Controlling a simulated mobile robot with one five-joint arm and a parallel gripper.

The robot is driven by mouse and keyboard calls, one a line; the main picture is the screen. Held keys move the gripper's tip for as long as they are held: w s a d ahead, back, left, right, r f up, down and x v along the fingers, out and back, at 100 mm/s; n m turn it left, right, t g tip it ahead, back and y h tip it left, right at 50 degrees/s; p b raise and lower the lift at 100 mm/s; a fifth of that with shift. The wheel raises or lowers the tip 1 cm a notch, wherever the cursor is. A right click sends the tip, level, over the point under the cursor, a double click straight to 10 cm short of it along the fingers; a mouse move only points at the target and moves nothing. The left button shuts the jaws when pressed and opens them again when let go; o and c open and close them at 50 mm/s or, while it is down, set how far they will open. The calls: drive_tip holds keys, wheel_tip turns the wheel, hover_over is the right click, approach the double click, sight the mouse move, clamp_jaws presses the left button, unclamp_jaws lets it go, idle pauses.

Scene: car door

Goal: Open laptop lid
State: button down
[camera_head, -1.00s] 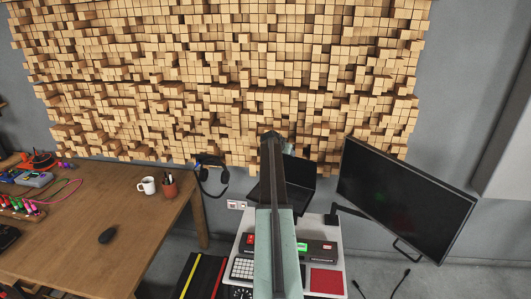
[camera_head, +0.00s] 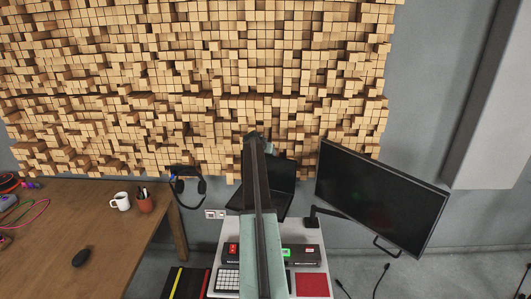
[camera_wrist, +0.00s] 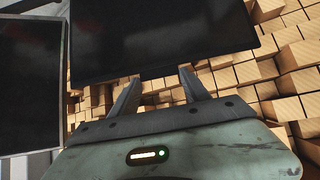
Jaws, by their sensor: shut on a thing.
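The laptop (camera_head: 281,178) is dark and stands at the back of the white stand, partly hidden behind my arm. Its lid looks raised, with the dark screen facing my body camera. In the wrist view a dark panel that looks like the lid (camera_wrist: 165,35) fills the top middle. My gripper (camera_wrist: 158,82) has its two fingers at the panel's near edge and is shut on it. The exact contact is hard to see. In the head view the gripper end is hidden behind the arm.
A large black monitor (camera_head: 382,198) stands close to the right of the laptop. The white stand (camera_head: 233,238) holds devices in front. A wooden table (camera_head: 70,225) with a mug (camera_head: 121,201) is left. A wooden block wall (camera_head: 200,90) rises behind.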

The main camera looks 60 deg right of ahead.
drive_tip(key=c, duration=0.6)
unclamp_jaws()
drive_tip(key=shift+r, duration=0.1)
drive_tip(key=shift+c, duration=0.2)
drive_tip(key=shift+o, duration=0.6)
drive_tip(key=shift+a, duration=0.15)
drive_tip(key=shift+w, duration=0.1)
drive_tip(key=p+v, duration=0.5)
drive_tip(key=v, duration=0.2)
drive_tip(key=shift+a+r, duration=0.2)
drive_tip(key=shift+a, duration=0.05)
